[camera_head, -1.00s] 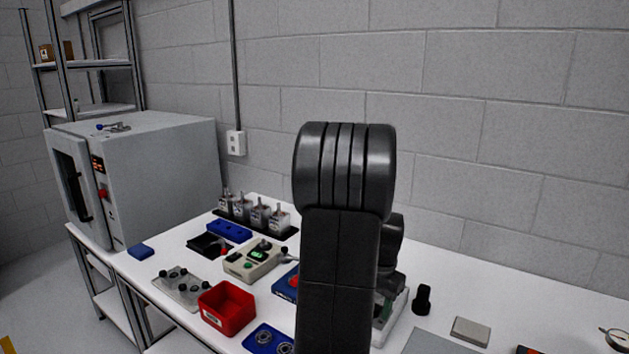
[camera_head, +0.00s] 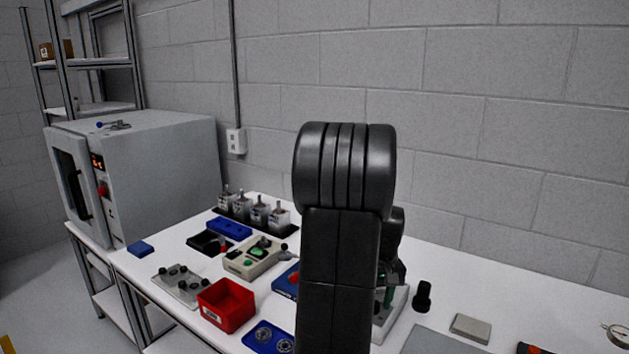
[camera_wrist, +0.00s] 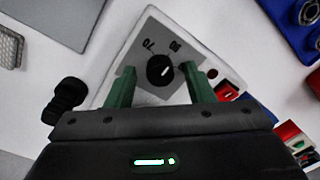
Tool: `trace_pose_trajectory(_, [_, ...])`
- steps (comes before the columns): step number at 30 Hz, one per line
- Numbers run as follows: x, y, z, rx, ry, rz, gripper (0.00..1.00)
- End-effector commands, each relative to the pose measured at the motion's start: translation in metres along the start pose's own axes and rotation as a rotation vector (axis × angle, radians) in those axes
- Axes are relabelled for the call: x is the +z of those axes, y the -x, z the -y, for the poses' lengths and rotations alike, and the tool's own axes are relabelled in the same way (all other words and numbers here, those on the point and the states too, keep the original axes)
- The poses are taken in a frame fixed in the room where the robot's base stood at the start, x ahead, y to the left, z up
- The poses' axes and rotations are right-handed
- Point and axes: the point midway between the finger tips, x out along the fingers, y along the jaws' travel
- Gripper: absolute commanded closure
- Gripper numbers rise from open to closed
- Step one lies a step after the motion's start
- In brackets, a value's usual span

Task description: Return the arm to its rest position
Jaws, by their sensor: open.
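My gripper (camera_wrist: 158,69) is open, its two green fingers apart and nothing held between them. In the wrist view it is over a pale dial unit (camera_wrist: 128,62) with a black knob (camera_wrist: 160,70) and the marks 70 and 80. The knob shows between the fingertips; whether they touch it cannot be told. In the head view my arm stands upright in the middle and hides much of the bench. My gripper (camera_head: 388,292) shows only partly behind it, above the dial unit (camera_head: 396,318).
A black knobbed part (camera_head: 423,296) and a grey block (camera_head: 470,328) lie to the right. A block wall is behind.

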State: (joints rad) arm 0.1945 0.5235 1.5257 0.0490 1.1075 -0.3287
Motion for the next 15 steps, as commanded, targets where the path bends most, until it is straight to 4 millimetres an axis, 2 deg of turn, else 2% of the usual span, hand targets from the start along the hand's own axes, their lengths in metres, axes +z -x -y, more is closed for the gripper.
trace_pose_trajectory(5, [-0.001,0.0,0.0,0.001,0.147,0.005,0.52])
trace_pose_trajectory(9, [-0.002,0.03,0.0,0.003,0.149,0.0,0.52])
trace_pose_trajectory(15, [-0.001,0.062,0.0,0.002,0.147,0.003,0.52])
